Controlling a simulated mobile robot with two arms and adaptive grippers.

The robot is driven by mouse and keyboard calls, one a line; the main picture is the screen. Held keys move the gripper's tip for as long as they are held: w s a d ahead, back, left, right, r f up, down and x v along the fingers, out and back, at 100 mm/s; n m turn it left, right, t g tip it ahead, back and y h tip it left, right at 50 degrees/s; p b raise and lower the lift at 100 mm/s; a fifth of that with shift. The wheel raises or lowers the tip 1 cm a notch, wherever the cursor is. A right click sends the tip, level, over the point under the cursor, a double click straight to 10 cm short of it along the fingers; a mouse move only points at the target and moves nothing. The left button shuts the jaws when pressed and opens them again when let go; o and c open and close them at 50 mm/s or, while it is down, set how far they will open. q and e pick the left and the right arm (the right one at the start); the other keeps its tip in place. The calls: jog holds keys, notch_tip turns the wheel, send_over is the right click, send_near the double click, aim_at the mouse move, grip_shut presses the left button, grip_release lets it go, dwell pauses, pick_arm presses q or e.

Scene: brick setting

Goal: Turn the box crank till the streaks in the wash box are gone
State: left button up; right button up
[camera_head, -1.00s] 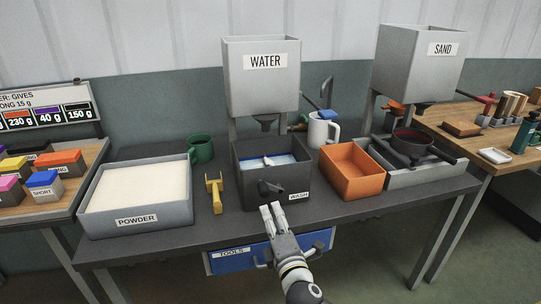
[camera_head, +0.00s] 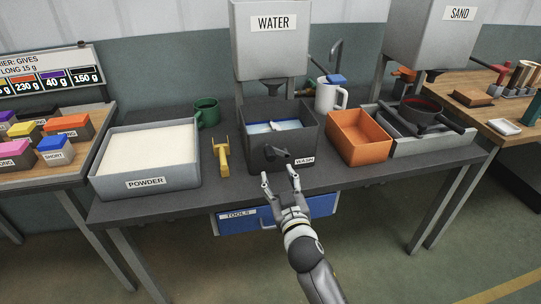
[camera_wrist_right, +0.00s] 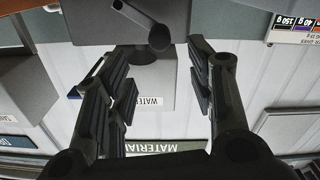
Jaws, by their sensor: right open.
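The wash box (camera_head: 255,128), a dark box labelled WASH, stands on the table under the water hopper. Blue-white water (camera_head: 265,127) with pale marks shows inside it; I cannot tell streaks from foam at this size. The box crank (camera_head: 277,153) is a dark handle on the front wall. My right gripper (camera_head: 280,178) is open and empty just in front of and below the crank, apart from it. In the right wrist view the crank handle (camera_wrist_right: 145,24) shows at the top, beyond the open fingers. My left gripper is not in view.
The water hopper (camera_head: 271,45) hangs over the box. A yellow scoop (camera_head: 222,158) and powder tray (camera_head: 150,183) lie left. An orange bin (camera_head: 359,136) stands close right, a white jug (camera_head: 327,97) behind. A blue tools drawer (camera_head: 238,222) is under the table.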

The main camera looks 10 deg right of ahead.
aim_at(271, 159)
jog(key=w, duration=1)
jog(key=shift+w+a, duration=0.15)
jog(key=shift+w, duration=0.15)
grip_shut()
